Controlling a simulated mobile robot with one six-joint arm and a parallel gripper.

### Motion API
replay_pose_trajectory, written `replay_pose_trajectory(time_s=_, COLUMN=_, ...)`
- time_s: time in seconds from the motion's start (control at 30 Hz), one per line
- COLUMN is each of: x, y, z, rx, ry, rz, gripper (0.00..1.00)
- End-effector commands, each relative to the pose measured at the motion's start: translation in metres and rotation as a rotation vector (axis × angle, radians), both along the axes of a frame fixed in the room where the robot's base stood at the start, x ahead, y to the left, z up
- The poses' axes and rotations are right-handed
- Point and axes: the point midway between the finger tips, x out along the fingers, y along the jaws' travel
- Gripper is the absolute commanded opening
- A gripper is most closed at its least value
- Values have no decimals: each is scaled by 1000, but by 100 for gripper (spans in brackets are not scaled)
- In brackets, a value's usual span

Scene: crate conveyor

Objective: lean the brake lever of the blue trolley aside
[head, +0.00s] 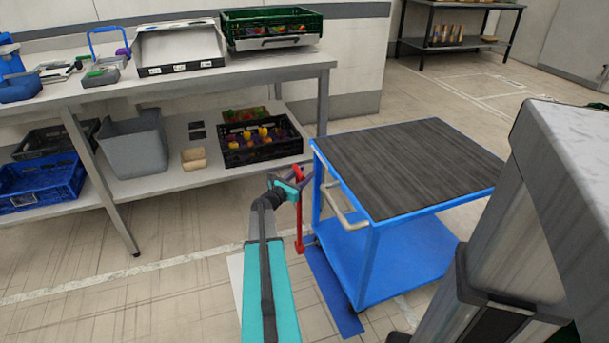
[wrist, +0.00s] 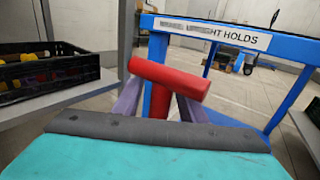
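The blue trolley (head: 375,250) stands right of centre in the head view, with a dark ribbed top (head: 410,165). Its red brake lever (head: 299,222) stands roughly upright at the trolley's left end, beside the pale handle bar. In the wrist view the lever (wrist: 168,80) shows as a red stem with a slightly tilted crossbar on top. My gripper (head: 291,186) is at the lever's upper part. In the wrist view its purple fingers (wrist: 160,105) stand on either side of the stem, with small gaps showing. The crossbar hides the fingertips.
A workbench (head: 250,75) with a lower shelf stands at the left, holding crates and bins. A black crate (head: 258,142) sits on the shelf near the trolley. A labelled blue trolley edge (wrist: 215,32) lies just beyond the lever. A blue strip (head: 333,290) marks the floor.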

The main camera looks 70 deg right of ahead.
Motion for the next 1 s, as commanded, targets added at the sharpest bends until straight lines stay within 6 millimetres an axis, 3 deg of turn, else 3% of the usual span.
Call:
replay_pose_trajectory(time_s=0.37, x=-2, y=-3, z=0, rx=0, ry=0, rz=-1, gripper=38)
replay_pose_trajectory(time_s=0.6, x=-1, y=-3, z=0, rx=0, ry=0, rz=0, gripper=0)
replay_pose_trajectory(time_s=1.0, x=4, y=8, z=-2, rx=-13, ry=-12, rz=13, gripper=0)
